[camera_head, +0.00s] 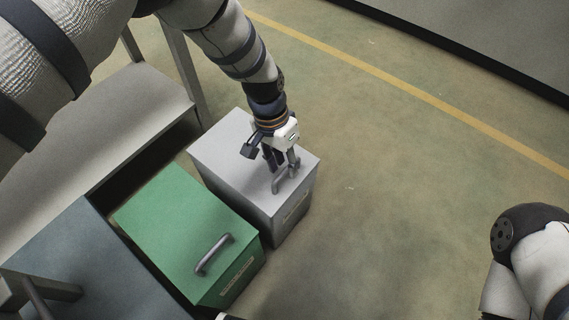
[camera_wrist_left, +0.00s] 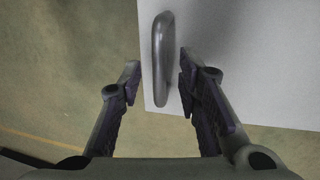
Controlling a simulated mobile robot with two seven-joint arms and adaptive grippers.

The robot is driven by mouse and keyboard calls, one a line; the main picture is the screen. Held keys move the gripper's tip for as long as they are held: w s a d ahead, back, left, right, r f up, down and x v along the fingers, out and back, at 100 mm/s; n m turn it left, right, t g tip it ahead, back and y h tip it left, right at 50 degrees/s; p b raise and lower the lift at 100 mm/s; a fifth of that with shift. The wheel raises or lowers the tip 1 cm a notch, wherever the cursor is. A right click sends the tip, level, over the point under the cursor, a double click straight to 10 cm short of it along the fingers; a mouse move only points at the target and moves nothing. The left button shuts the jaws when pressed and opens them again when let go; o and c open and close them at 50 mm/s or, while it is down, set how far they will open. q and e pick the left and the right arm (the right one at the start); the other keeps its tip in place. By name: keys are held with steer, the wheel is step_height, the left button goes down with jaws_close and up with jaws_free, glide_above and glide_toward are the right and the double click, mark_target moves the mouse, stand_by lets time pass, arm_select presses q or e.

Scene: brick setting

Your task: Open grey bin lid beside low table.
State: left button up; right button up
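The grey bin (camera_head: 222,140) stands on the floor with its light grey lid down. A metal bar handle (camera_head: 283,181) rises from the lid near its front edge. My left gripper (camera_head: 282,168) is just above the lid at the handle. In the left wrist view, the handle (camera_wrist_left: 162,58) lies between and ahead of the open fingers of the gripper (camera_wrist_left: 158,82), nearer the right finger. The lid (camera_wrist_left: 240,60) fills the upper right there. I cannot tell whether a finger touches the handle. My right gripper is not in view; only part of my right arm shows.
A green bin (camera_head: 180,220) with its own handle stands beside the grey bin. A blue-grey surface (camera_head: 75,255) lies left of it. A low grey table or shelf (camera_head: 120,115) stands behind at left. The floor to the right is clear, with a yellow line (camera_head: 400,90).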

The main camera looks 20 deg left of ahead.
arm_select(q)
steer(key=shift+f, duration=0.1)
jaws_close()
